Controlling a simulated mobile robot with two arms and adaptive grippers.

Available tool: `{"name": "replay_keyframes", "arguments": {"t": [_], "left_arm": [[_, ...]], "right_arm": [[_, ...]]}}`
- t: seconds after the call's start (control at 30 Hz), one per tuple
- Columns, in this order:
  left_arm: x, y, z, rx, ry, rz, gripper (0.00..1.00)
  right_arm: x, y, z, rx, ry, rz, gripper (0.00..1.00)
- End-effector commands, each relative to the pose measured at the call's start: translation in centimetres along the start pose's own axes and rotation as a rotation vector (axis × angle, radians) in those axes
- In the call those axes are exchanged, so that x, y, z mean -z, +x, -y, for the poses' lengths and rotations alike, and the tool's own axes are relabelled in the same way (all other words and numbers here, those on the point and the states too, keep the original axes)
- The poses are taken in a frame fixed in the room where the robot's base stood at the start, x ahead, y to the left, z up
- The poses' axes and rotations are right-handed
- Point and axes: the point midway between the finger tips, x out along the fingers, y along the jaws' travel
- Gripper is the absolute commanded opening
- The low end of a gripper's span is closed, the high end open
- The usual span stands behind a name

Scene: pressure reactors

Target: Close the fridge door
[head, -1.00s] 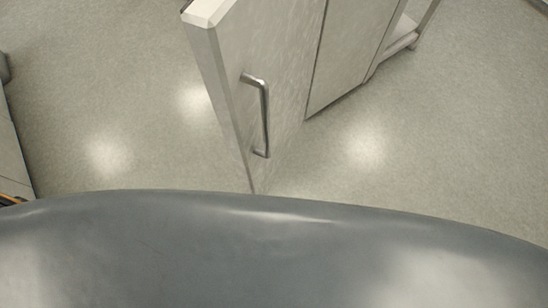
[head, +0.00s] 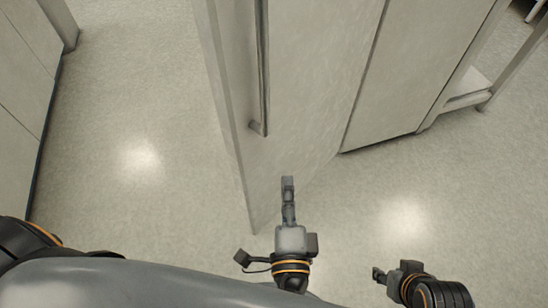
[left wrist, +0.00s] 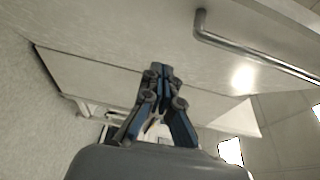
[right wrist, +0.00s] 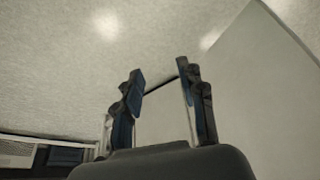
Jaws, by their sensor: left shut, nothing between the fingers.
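The light grey fridge door (head: 300,100) stands swung open in the head view, its narrow edge toward the left. Its long metal bar handle (head: 262,70) is on the face turned to my arms. The handle (left wrist: 250,48) also crosses the upper right of the left wrist view. My left gripper (head: 288,182) is shut and empty, in front of the door's lower part and below the handle in the picture. I cannot tell whether it touches the door. My right gripper (head: 378,275) is open and empty, lower right, apart from the door; its spread fingers show in the right wrist view (right wrist: 159,74).
A pale cabinet panel (head: 425,70) stands right of the door, with a metal-framed stand (head: 468,90) beyond it. Another cabinet (head: 25,70) lines the left edge. Speckled floor (head: 140,190) is clear left of the door and at the lower right.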

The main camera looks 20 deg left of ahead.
Motion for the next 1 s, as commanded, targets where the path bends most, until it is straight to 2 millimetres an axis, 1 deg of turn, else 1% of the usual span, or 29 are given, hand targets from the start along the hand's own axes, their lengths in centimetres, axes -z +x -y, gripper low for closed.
{"name": "replay_keyframes", "arguments": {"t": [0.13,0.27,0.37,0.6,0.7,0.8,1.0], "left_arm": [[-0.7,-0.1,1.0,0.036,-0.014,0.024,0.0],[-0.7,1.2,1.3,0.039,-0.014,0.024,0.0],[-0.7,2.9,1.4,0.04,-0.014,0.025,0.0],[-0.8,8.2,1.5,0.041,-0.014,0.024,0.0],[-0.8,10.1,1.5,0.038,-0.013,0.024,0.0],[-2.2,11.1,1.5,0.038,-0.01,0.022,0.0],[-3.5,12.3,1.4,0.035,-0.011,0.021,0.0]], "right_arm": [[-0.1,-0.4,0.0,0.0,0.0,-0.01,0.4],[0.3,-0.5,0.0,0.0,0.0,-0.025,0.4],[0.8,-0.4,0.1,0.001,-0.001,-0.048,0.4],[2.3,-0.2,0.2,0.004,-0.003,-0.113,0.4],[2.8,-0.1,0.3,0.005,-0.004,-0.139,0.4],[3.4,-0.1,0.3,0.006,-0.004,-0.165,0.4],[4.1,-0.2,0.4,0.007,-0.005,-0.196,0.4]]}}
